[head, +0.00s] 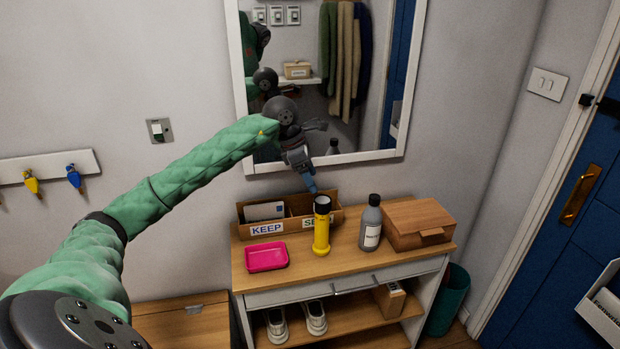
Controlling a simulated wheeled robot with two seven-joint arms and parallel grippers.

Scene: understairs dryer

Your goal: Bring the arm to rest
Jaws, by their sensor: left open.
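My left arm comes in from the left in its green sleeve and reaches out over the wooden console table (345,275). My left gripper (309,183) is open, pointing down above the back of the table, in front of the mirror. Its blue tip is just above the wooden sorting box (333,212), which has KEEP and SEND labels. I cannot tell whether the tip touches the box. A white envelope-like item (264,211) stands in the KEEP side. My right gripper does not show.
On the table are a pink tray (266,257), a yellow torch (321,230), a grey bottle (371,225) and a wooden box (419,223). Shoes (297,322) sit on the shelf below. A mirror (370,157) hangs behind; a key rack (50,167) is at left, a blue door (560,250) at right.

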